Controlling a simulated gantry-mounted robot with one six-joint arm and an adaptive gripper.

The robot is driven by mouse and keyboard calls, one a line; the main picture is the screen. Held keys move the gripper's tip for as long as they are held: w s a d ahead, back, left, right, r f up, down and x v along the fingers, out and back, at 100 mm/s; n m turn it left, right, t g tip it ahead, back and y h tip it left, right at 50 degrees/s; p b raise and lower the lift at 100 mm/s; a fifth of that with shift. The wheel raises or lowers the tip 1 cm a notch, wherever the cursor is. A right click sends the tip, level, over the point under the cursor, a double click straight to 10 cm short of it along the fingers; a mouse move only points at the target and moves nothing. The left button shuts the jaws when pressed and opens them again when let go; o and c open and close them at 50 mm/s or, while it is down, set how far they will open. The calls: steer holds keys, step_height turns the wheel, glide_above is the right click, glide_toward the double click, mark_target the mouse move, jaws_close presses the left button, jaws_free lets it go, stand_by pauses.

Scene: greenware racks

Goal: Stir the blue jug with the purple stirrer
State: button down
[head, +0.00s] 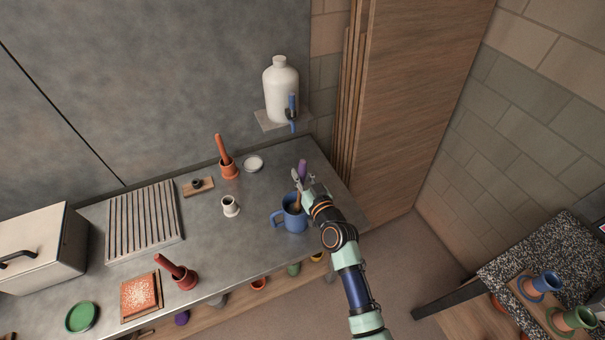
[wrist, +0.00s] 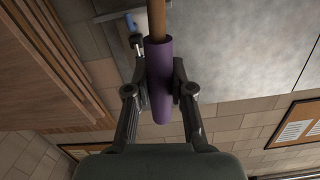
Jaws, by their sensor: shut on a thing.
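The blue jug (head: 291,221) stands upright on the grey counter near its right end, its handle toward the left. The purple stirrer (head: 303,167) is upright above the jug, and its brown shaft runs down to the jug's mouth. The lower end of the shaft is hidden, so I cannot tell how deep it reaches. My gripper (head: 304,178) is just above the jug and shut on the stirrer. In the wrist view the purple handle (wrist: 160,105) sits between both fingers (wrist: 160,88), with the wooden shaft (wrist: 156,18) extending beyond it.
A small cream pot (head: 230,207) stands left of the jug, with a terracotta pot (head: 229,171) and a white dish (head: 253,163) behind. A white bottle (head: 281,90) with a blue tap sits on a wall shelf. A wooden panel (head: 405,100) rises at the right.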

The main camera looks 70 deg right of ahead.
steer(key=f+b, duration=0.1)
steer(key=f, duration=0.1)
steer(key=f+b, duration=0.2)
steer(key=a+f+b, duration=0.1)
steer(key=shift+w+f+b, duration=0.1)
steer(key=shift+f+b, duration=0.2)
steer(key=shift+f, duration=0.1)
steer(key=shift+d, duration=0.1)
